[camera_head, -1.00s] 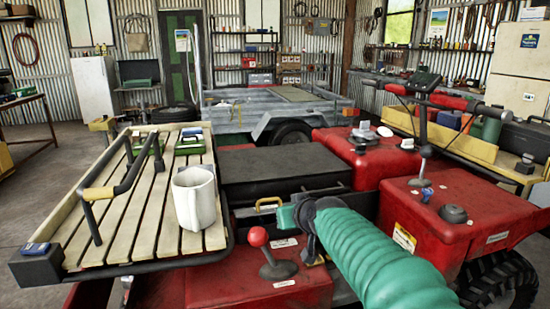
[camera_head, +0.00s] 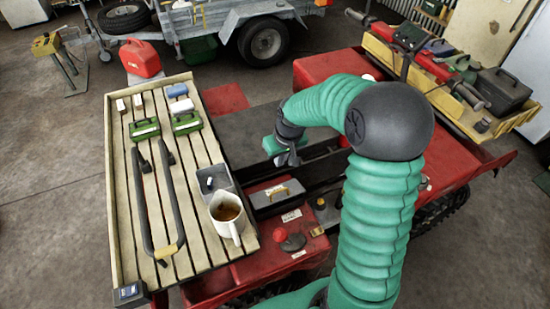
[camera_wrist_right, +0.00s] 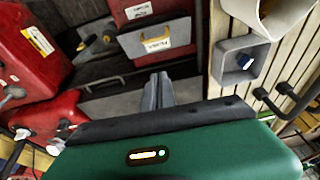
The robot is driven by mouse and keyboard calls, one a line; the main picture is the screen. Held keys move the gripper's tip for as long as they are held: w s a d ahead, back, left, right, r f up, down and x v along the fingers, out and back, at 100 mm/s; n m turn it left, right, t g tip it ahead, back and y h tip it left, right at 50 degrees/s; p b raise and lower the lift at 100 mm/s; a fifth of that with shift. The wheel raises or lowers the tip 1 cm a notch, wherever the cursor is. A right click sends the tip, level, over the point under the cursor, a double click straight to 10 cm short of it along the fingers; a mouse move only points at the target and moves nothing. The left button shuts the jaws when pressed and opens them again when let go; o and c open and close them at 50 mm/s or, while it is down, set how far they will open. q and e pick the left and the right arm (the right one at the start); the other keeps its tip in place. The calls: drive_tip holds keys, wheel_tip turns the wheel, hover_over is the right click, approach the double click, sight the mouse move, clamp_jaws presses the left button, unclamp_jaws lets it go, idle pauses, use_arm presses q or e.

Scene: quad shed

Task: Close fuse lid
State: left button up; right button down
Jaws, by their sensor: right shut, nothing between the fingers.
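The grey fuse lid (camera_head: 262,199) has a yellow handle and lies at the front of the dark recess, behind the red panel with the red knob. In the right wrist view the grey lid (camera_wrist_right: 172,52) shows a white label and an orange-yellow handle at its upper edge. I cannot tell how far open it stands. My right gripper (camera_head: 290,160) is above and behind the lid, apart from it. Its fingers (camera_wrist_right: 157,92) are shut and empty, over the dark recess. My left gripper is not in view.
A red-knobbed lever (camera_head: 289,238) stands in front of the lid. A dark toolbox (camera_head: 499,90) is at right.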

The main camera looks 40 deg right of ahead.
drive_tip(key=x, duration=0.4)
drive_tip(key=s+x, duration=0.1)
drive_tip(key=x, duration=0.3)
drive_tip(key=s+x, duration=0.1)
drive_tip(key=x, duration=0.3)
drive_tip(key=shift+s+a+f, duration=0.2)
drive_tip(key=shift+a+f, duration=0.05)
drive_tip(key=shift+f, duration=0.15)
drive_tip(key=shift+s+a+f, duration=0.15)
drive_tip(key=shift+s+f, duration=0.1)
drive_tip(key=shift+s, duration=0.15)
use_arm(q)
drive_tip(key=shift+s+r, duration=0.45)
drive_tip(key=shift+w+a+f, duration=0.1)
use_arm(e)
drive_tip(key=shift+w+f, duration=0.1)
drive_tip(key=shift+f, duration=0.05)
